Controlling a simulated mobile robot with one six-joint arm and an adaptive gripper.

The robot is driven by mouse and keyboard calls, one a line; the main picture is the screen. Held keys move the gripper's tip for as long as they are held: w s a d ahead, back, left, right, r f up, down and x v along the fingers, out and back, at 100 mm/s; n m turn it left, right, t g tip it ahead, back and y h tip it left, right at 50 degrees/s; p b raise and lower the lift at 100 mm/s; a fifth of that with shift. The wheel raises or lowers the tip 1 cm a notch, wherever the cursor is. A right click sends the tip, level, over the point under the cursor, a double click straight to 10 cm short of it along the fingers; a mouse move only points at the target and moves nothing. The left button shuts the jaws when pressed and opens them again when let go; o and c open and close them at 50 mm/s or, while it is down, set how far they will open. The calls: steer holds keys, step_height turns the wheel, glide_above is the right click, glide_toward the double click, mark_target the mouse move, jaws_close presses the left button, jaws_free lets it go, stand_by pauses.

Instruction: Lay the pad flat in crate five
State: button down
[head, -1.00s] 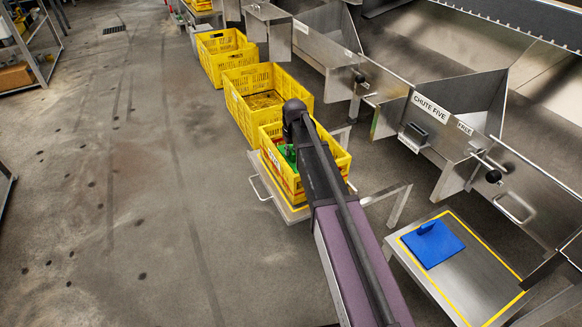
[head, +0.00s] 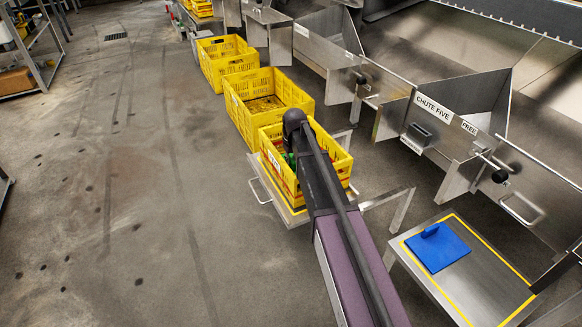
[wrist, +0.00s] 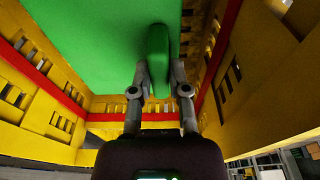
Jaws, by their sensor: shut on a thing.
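The green pad (wrist: 100,40) fills the upper middle of the wrist view, with a raised green grip (wrist: 157,55) on its face. My gripper (wrist: 158,80) is shut on this grip. Yellow crate walls with a red band surround the pad on both sides, so it is inside the crate. I cannot tell whether it touches the floor. In the head view this nearest yellow crate (head: 345,160) stands on a low metal stand, and my arm covers much of it. Only a sliver of green shows there. The crate's label is unreadable.
More yellow crates (head: 240,110) stand in a row behind. Metal chutes, one marked CHUTE FIVE (head: 432,107), line the right. A blue pad (head: 437,247) lies on a yellow-bordered metal table (head: 465,290) at lower right. The floor at left is clear.

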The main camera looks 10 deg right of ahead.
steer(key=shift+f+b, duration=0.8)
steer(key=shift+f, duration=0.35)
steer(key=c, duration=0.6)
jaws_free()
steer(key=r+p, duration=0.4)
steer(key=s+r+p, duration=0.1)
steer(key=r+p, duration=0.7)
steer(key=shift+s+d, duration=0.3)
steer(key=shift+s, duration=0.05)
steer(key=s+d+m+g, duration=0.1)
steer(key=s+d, duration=0.1)
steer(key=s, duration=1.1)
steer(key=s+d+m, duration=0.1)
steer(key=s+m, duration=0.1)
steer(key=s, duration=1.1)
steer(key=shift+d+m+g, duration=0.3)
steer(key=shift+d+g, duration=0.1)
steer(key=shift+f, duration=0.1)
